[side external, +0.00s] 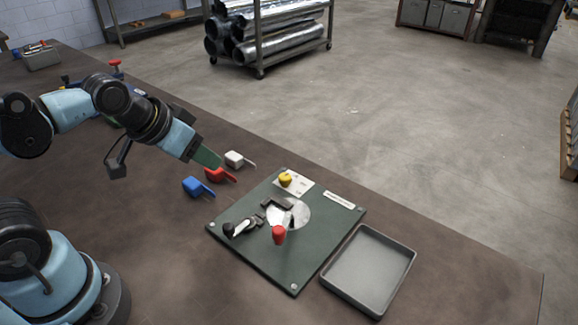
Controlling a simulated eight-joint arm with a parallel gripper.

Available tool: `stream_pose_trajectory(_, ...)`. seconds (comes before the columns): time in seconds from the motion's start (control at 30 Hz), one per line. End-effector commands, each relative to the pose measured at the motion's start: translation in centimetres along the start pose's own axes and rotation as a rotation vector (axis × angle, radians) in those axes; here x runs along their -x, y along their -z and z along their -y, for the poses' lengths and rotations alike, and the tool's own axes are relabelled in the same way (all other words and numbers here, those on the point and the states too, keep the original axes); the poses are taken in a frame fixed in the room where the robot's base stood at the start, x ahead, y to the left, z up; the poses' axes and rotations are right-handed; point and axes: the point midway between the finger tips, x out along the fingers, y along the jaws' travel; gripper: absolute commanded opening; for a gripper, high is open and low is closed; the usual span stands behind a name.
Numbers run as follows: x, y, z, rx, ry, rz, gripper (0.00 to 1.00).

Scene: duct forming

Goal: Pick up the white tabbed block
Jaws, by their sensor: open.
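The white tabbed block (235,159) lies on the brown table, with its thin tab pointing right. A red tabbed block (214,174) and a blue tabbed block (194,186) lie in a row beside it, toward the lower left. My gripper (208,158) is just left of the white block in the picture and appears above the red block. It is open and holds nothing that I can see. The gap between its fingers is hard to make out from this side, and its exact height over the table cannot be told.
A dark green board (250,251) with a toggle clamp (243,226), a red knob (279,235) and a yellow knob (286,180) is right of the blocks. A grey tray (368,270) lies beyond it. A grey box (41,59) stands at the far left. Table right of the tray is clear.

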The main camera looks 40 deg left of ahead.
Motion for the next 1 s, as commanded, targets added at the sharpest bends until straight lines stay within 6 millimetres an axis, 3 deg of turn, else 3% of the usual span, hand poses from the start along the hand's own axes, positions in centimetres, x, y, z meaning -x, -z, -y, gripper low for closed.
stream_pose_trajectory(0.07,0.0,0.0,0.0,0.000,0.000,0.000,0.43)
stream_pose_trajectory(0.47,0.0,0.0,0.0,0.000,0.000,0.000,1.00)
stream_pose_trajectory(0.77,0.1,0.5,0.1,0.000,0.003,0.014,1.00)
stream_pose_trajectory(1.0,-0.2,3.9,1.3,-0.004,0.019,0.140,1.00)
